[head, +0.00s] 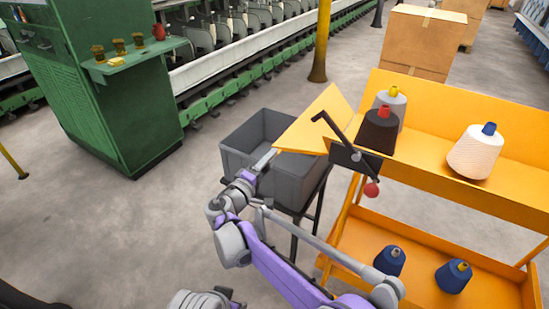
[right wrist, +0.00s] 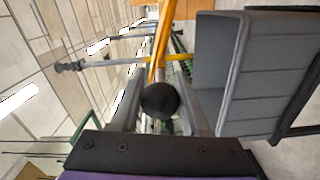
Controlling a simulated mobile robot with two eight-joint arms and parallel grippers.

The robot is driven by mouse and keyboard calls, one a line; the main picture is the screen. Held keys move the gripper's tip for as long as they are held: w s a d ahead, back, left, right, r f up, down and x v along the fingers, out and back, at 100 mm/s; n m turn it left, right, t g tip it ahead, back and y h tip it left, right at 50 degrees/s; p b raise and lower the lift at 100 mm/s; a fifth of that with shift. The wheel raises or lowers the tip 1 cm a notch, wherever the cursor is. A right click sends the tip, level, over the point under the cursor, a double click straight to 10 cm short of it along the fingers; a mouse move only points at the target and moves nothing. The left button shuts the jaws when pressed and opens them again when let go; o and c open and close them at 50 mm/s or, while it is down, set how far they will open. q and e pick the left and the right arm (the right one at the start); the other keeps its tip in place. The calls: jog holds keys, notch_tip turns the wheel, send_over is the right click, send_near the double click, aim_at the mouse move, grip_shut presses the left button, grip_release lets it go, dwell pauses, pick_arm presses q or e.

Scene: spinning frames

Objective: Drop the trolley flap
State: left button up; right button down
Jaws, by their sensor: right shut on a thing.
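The orange trolley (head: 385,222) stands at the right with an upper and a lower shelf. Its flap (head: 318,122) sticks out from the left end of the upper shelf, slanted, partly over a grey crate. A black lever (head: 338,133) with a red ball (head: 371,190) sits at the flap's inner end. My right gripper (head: 268,158) is at the flap's outer edge. In the right wrist view its fingers are shut on a black knob (right wrist: 160,100), with the orange flap (right wrist: 162,42) seen nearly edge-on behind it. My left gripper is not in view.
The grey crate (head: 232,160) stands on a dark stand under the flap; it also shows in the right wrist view (right wrist: 265,75). Yarn cones, including a white one (head: 475,152), stand on both shelves. A green machine (head: 105,95) is at the left. Floor between is clear.

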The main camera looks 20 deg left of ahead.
jog(key=f+n, duration=0.1)
jog(key=f+n+b, duration=0.1)
jog(key=f, duration=0.1)
jog(key=shift+a+f+n, duration=0.1)
jog(key=shift+a+n, duration=0.2)
jog(key=shift+f+n+b, duration=0.8)
jog(key=shift+f+n, duration=0.4)
jog(key=shift+f, duration=0.05)
jog(key=c, duration=0.7)
grip_release()
